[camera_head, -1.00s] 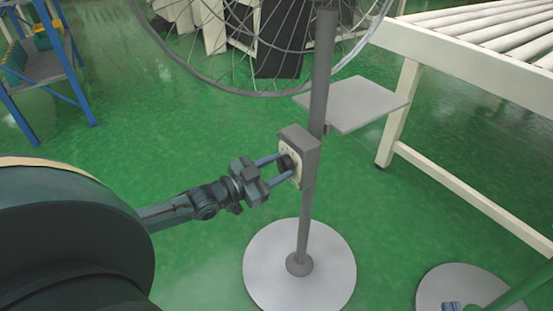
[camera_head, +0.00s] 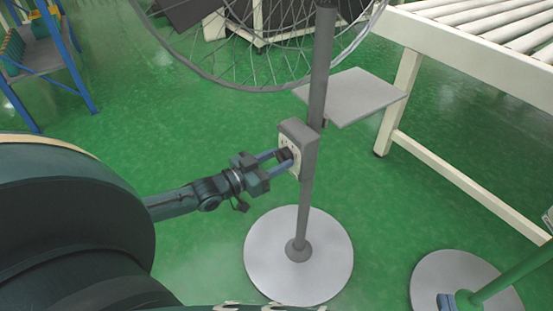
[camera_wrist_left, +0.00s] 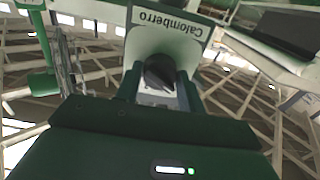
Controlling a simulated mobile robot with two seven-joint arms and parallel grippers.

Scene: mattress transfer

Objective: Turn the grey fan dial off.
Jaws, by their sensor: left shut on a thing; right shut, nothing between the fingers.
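The grey fan stands on a round grey base (camera_head: 299,256) with a grey pole (camera_head: 319,75). A grey control box (camera_head: 306,148) with a pale front face is fixed to the pole. My left gripper (camera_head: 286,160) reaches in from the left and is shut on the dark dial on that face. In the left wrist view the dark round dial (camera_wrist_left: 160,72) sits between the two fingers, below a pale label reading "Calomberro" (camera_wrist_left: 171,23). The dial's markings are too small to read.
The fan's wire cage (camera_head: 250,85) is above the box. A grey plate (camera_head: 350,95) sticks out behind the pole. A roller conveyor (camera_head: 470,45) stands at right, a blue-framed rack (camera_head: 58,60) at left. A green pole rises from another round base (camera_head: 455,270).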

